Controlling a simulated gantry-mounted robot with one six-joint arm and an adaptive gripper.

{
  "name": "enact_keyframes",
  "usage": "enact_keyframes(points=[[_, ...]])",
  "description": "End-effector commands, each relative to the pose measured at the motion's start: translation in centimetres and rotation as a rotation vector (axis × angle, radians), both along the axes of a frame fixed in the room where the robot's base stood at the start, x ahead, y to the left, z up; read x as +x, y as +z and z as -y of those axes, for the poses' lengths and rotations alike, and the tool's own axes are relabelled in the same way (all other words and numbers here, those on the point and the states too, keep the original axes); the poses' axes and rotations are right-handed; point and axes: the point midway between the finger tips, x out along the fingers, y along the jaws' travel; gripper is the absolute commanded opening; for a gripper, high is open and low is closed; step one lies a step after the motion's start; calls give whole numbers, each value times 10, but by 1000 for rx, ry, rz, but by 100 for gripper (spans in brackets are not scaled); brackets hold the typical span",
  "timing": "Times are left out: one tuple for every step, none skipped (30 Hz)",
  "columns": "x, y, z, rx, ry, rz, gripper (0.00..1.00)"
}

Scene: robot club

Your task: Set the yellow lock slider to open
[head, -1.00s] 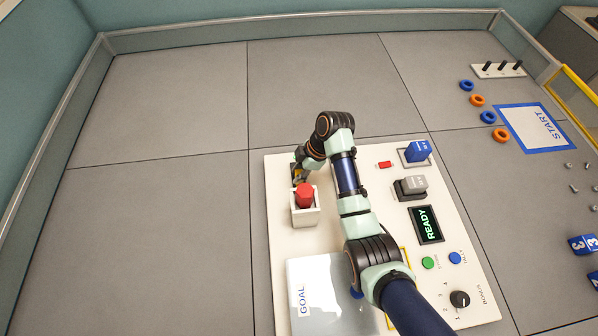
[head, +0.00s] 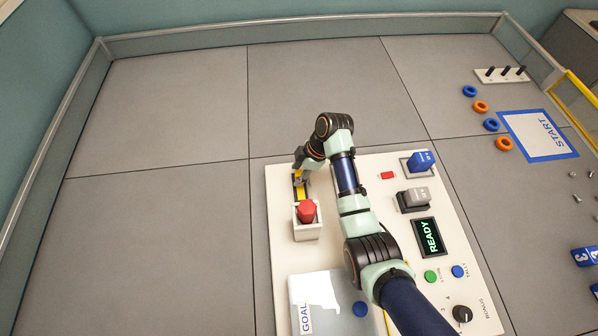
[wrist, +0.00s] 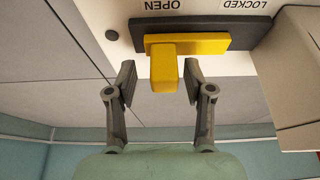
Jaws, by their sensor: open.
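The yellow lock slider (wrist: 205,43) sits in a dark track (wrist: 243,37) on the pale panel, seen close in the wrist view. Its block-shaped handle (wrist: 164,70) is at the end under the OPEN label, away from the LOCKED label. My gripper (wrist: 160,82) is open, with one finger on each side of the handle and a visible gap to both. In the head view, my gripper (head: 300,181) is at the panel's far left corner, and part of the yellow slider (head: 301,193) shows just below it.
A red button on a white box (head: 306,231) stands close in front of the slider. Blue (head: 421,161) and grey (head: 417,196) switches, a READY screen (head: 430,238) and a knob (head: 462,314) lie to the right. The floor left of the panel is clear.

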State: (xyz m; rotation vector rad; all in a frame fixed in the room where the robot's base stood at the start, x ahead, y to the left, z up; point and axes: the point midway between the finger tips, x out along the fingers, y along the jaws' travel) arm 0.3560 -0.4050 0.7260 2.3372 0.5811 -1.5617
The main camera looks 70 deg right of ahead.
Motion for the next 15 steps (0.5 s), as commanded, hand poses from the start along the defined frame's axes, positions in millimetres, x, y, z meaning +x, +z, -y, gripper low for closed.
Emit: enact_keyframes(points=[[0, 0, 0, 0, 0, 0, 52], [0, 0, 0, 1, 0, 0, 52], [0, 1, 0, 1, 0, 0, 52], [-1, 2, 0, 0, 0, 0, 52], [-1, 4, 1, 0, 0, 0, 52], [-3, 9, 2, 0, 1, 0, 52], [-4, 13, 3, -2, 0, 1, 52], [-6, 18, 4, -2, 0, 1, 52], [-9, 26, 5, -4, 0, 2, 52], [-11, 32, 7, -3, 0, 1, 52], [-13, 38, 8, -4, -1, 2, 52], [-16, 45, 9, -3, -2, 3, 52], [-18, 50, 10, -2, -1, 1, 52], [-20, 55, 11, -2, -1, 2, 52], [-22, 59, 11, -1, -1, 2, 52]])
